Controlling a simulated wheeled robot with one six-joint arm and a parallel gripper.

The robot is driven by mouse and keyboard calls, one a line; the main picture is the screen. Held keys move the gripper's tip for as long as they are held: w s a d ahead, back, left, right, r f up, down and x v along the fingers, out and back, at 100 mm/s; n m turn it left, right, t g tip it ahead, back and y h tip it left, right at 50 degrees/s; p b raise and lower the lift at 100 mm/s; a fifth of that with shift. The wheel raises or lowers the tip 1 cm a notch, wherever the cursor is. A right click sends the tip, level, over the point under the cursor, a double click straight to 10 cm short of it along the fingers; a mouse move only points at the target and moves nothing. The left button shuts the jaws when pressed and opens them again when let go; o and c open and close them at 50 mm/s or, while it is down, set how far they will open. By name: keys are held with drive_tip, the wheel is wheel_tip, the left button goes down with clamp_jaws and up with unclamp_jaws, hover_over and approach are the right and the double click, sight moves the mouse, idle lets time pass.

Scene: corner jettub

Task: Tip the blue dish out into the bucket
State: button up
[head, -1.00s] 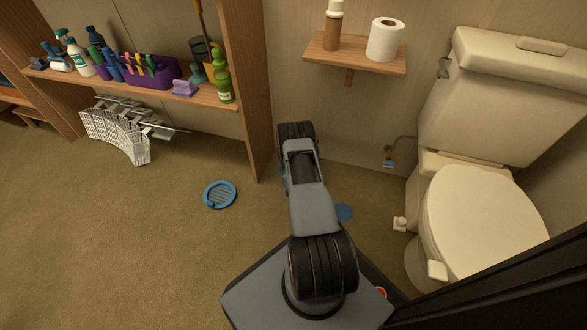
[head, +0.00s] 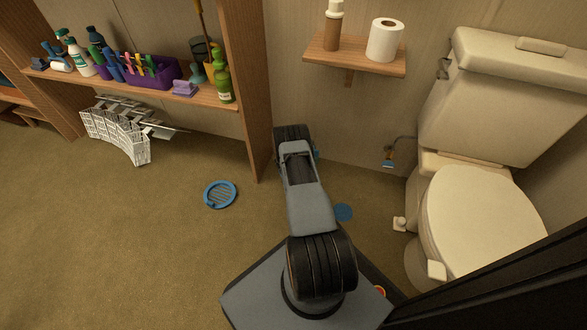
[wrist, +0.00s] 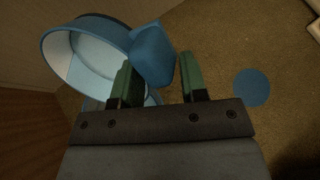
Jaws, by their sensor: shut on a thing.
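The blue dish (wrist: 152,56) shows in the wrist view at my gripper (wrist: 160,82), between the green fingertips. The gripper is shut on it. The dish is tilted, with its side towards the camera, and whatever it holds is hidden. The bucket (wrist: 66,57), round with a blue rim and a pale blue inside, is just left of the dish and partly behind it. I cannot tell if they touch. The visible part of the bucket's inside looks empty. In the head view my arm hides the gripper and most of what is there; only a sliver of blue shows beside it.
A flat blue disc (head: 343,212) lies on the carpet right of my arm; a blue slatted ring (head: 220,194) lies to the left. A wooden shelf unit (head: 249,90) stands behind, and a toilet (head: 481,215) to the right. The carpet at left is mostly clear.

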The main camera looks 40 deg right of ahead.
drive_tip(key=shift+w+a+r+h, duration=0.2)
drive_tip(key=shift+a+h, duration=0.35)
drive_tip(key=shift+h, duration=0.45)
idle(0.5)
drive_tip(key=shift+a, duration=0.2)
drive_tip(key=shift+d+r, duration=0.25)
drive_tip(key=shift+d, duration=0.05)
drive_tip(key=d+y, duration=0.1)
drive_tip(key=d+f+y, duration=0.1)
drive_tip(key=y, duration=0.1)
drive_tip(key=shift+s+f+b, duration=0.2)
drive_tip(key=shift+s+b, duration=0.1)
drive_tip(key=shift+b, duration=0.05)
drive_tip(key=shift+d+f+m+t+y, duration=0.2)
drive_tip(key=shift+f+m+t+y, duration=0.1)
drive_tip(key=shift+y, duration=0.4)
drive_tip(key=shift+a, duration=0.15)
drive_tip(key=shift+y, duration=0.3)
